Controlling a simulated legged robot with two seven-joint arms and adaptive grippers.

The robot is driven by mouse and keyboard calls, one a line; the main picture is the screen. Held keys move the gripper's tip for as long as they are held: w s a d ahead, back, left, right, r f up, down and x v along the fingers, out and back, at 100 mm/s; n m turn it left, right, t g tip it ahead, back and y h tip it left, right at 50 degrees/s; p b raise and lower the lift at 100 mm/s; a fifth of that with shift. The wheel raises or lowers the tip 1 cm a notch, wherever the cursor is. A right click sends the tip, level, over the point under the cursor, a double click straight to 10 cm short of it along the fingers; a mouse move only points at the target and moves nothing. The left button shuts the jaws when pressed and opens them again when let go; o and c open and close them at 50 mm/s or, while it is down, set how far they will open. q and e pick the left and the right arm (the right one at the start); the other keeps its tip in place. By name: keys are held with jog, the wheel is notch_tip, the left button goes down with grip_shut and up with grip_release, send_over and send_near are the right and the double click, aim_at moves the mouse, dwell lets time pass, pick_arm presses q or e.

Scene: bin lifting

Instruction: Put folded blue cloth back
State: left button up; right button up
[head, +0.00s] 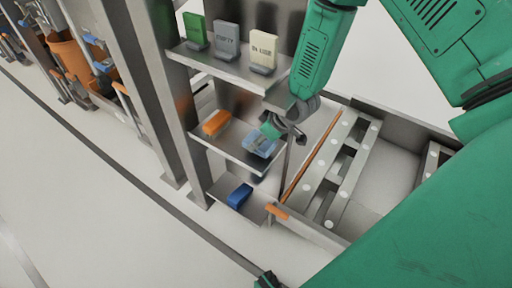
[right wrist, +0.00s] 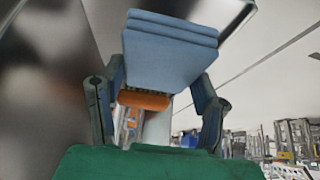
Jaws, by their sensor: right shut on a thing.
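The folded blue cloth (head: 259,146) is light blue and shows at the right end of the middle shelf (head: 232,152) in the head view. In the right wrist view the cloth (right wrist: 170,48) appears as a stack of flat layers between the fingers. My right gripper (head: 284,129) comes in from above right and is shut on the cloth. I cannot tell whether the cloth rests on the shelf or hangs just above it. My left gripper does not show clearly.
An orange item (head: 216,122) lies left of the cloth on the middle shelf. The top shelf holds green (head: 195,28), grey (head: 227,40) and cream (head: 264,48) signs. A dark blue item (head: 239,196) lies on the lower shelf. A metal frame (head: 340,165) stands right.

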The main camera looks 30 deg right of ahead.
jog(key=shift+w+f, duration=0.15)
jog(key=shift+w, duration=0.45)
notch_tip(320, 180, down, 3)
jog(key=shift+f+b, duration=0.15)
jog(key=shift+b, duration=0.8)
jog(key=shift+f, duration=0.1)
jog(key=shift+c, duration=0.9)
jog(key=shift+a, duration=0.15)
jog(key=o, duration=1.2)
